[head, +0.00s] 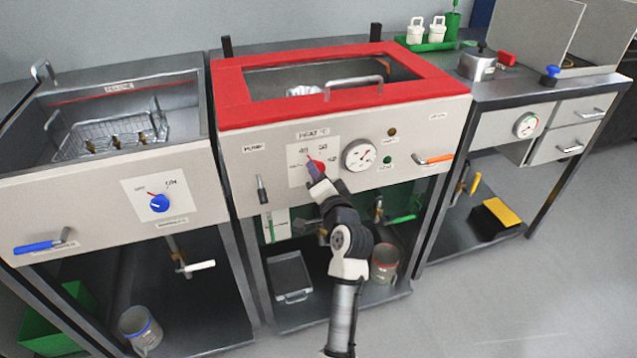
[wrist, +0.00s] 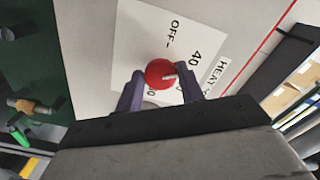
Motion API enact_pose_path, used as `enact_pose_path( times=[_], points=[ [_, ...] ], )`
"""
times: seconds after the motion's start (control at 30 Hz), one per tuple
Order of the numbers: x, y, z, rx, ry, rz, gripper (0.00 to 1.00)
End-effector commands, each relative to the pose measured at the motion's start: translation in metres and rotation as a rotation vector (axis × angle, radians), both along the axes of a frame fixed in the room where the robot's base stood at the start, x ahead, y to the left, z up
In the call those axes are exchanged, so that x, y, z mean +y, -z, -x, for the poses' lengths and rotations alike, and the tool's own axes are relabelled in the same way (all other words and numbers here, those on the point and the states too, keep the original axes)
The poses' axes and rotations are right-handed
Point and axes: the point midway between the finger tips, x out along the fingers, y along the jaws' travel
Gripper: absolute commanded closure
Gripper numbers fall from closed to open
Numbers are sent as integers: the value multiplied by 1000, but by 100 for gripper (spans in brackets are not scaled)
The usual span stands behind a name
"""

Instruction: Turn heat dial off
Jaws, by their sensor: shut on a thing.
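The heat dial is a red knob (head: 315,164) on a white scale plate on the front of the middle, red-topped tank. In the wrist view the red knob (wrist: 160,74) shows a pale pointer mark on its right side, away from the OFF mark (wrist: 172,32) and near the numbers. My gripper (head: 318,172) reaches it from below in the head view. In the wrist view my gripper's purple fingers (wrist: 163,88) are shut on the knob, one on each side. Part of the scale is hidden by the fingers.
A pressure gauge (head: 360,155) sits just right of the dial. A black pump switch (head: 262,190) is to its left, and an orange-handled lever (head: 435,159) is farther right. A blue dial (head: 159,203) is on the left tank. The floor in front is clear.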

Motion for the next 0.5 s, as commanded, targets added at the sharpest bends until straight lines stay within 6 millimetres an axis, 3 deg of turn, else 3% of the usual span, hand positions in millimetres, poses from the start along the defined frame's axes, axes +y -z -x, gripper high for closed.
enact_pose_path(
  times=[0.5],
  points=[
    [-2,6,0,-151,0,466,85]
  ],
)
